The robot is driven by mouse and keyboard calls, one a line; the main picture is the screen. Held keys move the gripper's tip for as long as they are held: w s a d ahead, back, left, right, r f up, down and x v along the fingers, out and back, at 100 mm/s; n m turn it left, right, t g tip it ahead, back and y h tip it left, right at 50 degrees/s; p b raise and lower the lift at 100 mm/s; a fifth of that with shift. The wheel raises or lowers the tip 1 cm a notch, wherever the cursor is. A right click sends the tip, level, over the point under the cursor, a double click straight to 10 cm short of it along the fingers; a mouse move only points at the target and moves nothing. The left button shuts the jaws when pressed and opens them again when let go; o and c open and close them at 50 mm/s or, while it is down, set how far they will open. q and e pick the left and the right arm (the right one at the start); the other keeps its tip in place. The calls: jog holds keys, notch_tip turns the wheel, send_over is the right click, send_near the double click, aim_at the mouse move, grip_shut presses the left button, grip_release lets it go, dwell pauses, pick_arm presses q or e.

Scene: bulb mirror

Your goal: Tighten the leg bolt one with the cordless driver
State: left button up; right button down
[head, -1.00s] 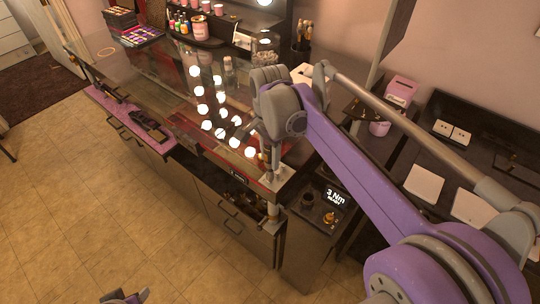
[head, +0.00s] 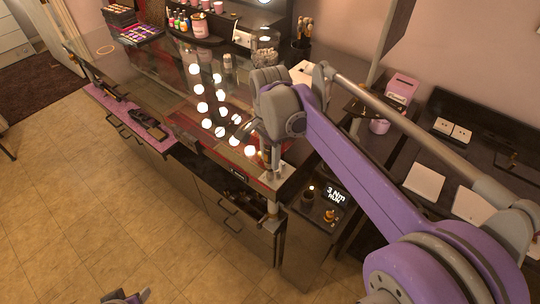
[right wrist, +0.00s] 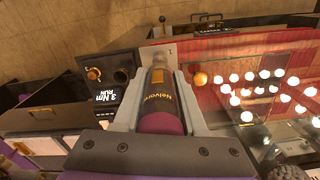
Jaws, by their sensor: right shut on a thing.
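My right gripper (right wrist: 159,95) is shut on the cordless driver (right wrist: 160,105), a dark cylinder with a purple base and an orange patch. In the head view my right gripper (head: 270,146) is above the table's near right corner, and the driver is mostly hidden there. In the wrist view the driver's nose points at a pale corner plate (right wrist: 172,50) marked 1. The leg bolt under the nose is too small to make out.
A dark station (head: 322,208) with a display reading "3 Nm RUN" stands right of the table corner. A glass-topped table (head: 150,75) reflects several lit bulbs. A dark counter with papers (head: 424,181) lies right. The tiled floor at left is clear.

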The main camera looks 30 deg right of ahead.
pick_arm(q)
jog(key=shift+s+f, duration=0.15)
jog(key=shift+f, duration=0.15)
pick_arm(e)
jog(key=shift+f, duration=0.5)
pick_arm(q)
jog(key=shift+r, duration=0.25)
pick_arm(e)
jog(key=shift+r, duration=0.1)
dwell(1.3)
pick_arm(q)
jog(key=shift+f, duration=0.1)
pick_arm(e)
jog(key=shift+s, duration=0.1)
pick_arm(q)
jog(key=shift+w+r, duration=0.2)
dwell(0.3)
jog(key=shift+w+r+p, duration=0.2)
jog(key=shift+r+p, duration=0.15)
jog(key=shift+r, duration=0.15)
pick_arm(e)
jog(key=shift+r, duration=0.8)
jog(key=shift+r+p, duration=1.05)
jog(key=shift+r, duration=1.15)
pick_arm(q)
jog(key=w+r, duration=0.1)
jog(key=r, duration=0.2)
jog(key=shift+w+t, duration=0.3)
jog(key=shift+w, duration=0.1)
